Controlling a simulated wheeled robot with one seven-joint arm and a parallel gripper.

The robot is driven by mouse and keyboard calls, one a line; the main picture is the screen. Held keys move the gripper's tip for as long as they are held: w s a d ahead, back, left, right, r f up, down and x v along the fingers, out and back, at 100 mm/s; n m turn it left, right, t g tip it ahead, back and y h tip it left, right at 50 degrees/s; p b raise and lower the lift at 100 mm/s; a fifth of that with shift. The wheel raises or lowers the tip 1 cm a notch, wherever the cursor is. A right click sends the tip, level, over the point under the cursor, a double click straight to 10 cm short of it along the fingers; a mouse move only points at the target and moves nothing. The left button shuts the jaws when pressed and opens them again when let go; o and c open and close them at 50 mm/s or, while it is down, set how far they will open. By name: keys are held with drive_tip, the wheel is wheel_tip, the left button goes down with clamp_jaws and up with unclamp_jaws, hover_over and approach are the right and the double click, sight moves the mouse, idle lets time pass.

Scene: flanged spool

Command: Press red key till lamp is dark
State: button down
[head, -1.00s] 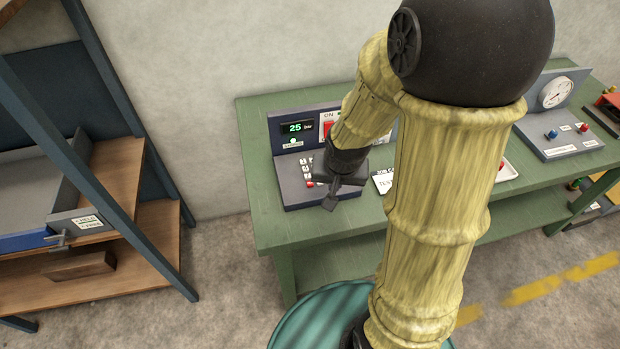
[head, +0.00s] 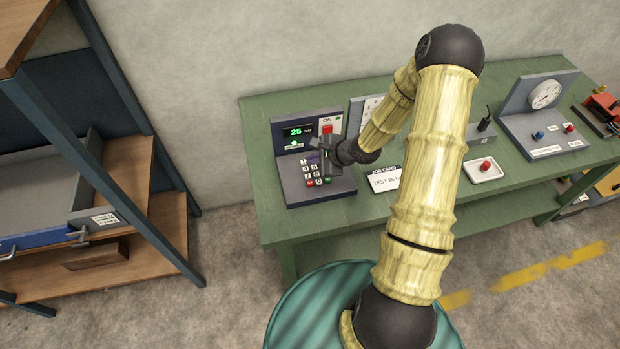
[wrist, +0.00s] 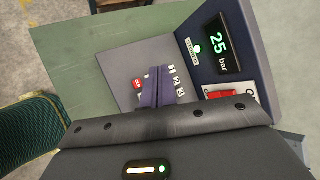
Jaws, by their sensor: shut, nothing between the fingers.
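The grey-blue control unit (head: 290,187) stands on the green bench. Its display (head: 297,132) reads 25 bar, also in the wrist view (wrist: 219,43). The round lamp (head: 294,143) below the display glows green; it is also lit in the wrist view (wrist: 197,49). A red key (wrist: 137,84) shows on the keypad, left of the fingers in the wrist view; it is at the keypad's front in the head view (head: 310,184). My gripper (wrist: 158,88) is shut and empty, above the keypad, hiding some keys. It also shows in the head view (head: 325,158). Contact cannot be told.
A red switch (head: 327,129) sits beside the display. A job card (head: 384,181) lies right of the unit. A white box with a red button (head: 485,167) and a gauge panel (head: 545,94) stand further right. A shelf (head: 150,170) is at the left.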

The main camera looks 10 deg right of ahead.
drive_tip(key=shift+f, duration=0.15)
drive_tip(key=b, duration=1)
hover_over(313, 184)
wheel_tip(313, 184, down, 7)
drive_tip(key=shift+r, duration=0.2)
drive_tip(key=shift+f, duration=1)
idle(0.9)
drive_tip(key=shift+f+p, duration=0.3)
drive_tip(key=shift+f, duration=0.1)
drive_tip(key=shift+f, duration=0.4)
idle(0.6)
drive_tip(key=shift+r, duration=0.1)
drive_tip(key=shift+r+p, duration=0.75)
drive_tip(key=shift+p, duration=0.5)
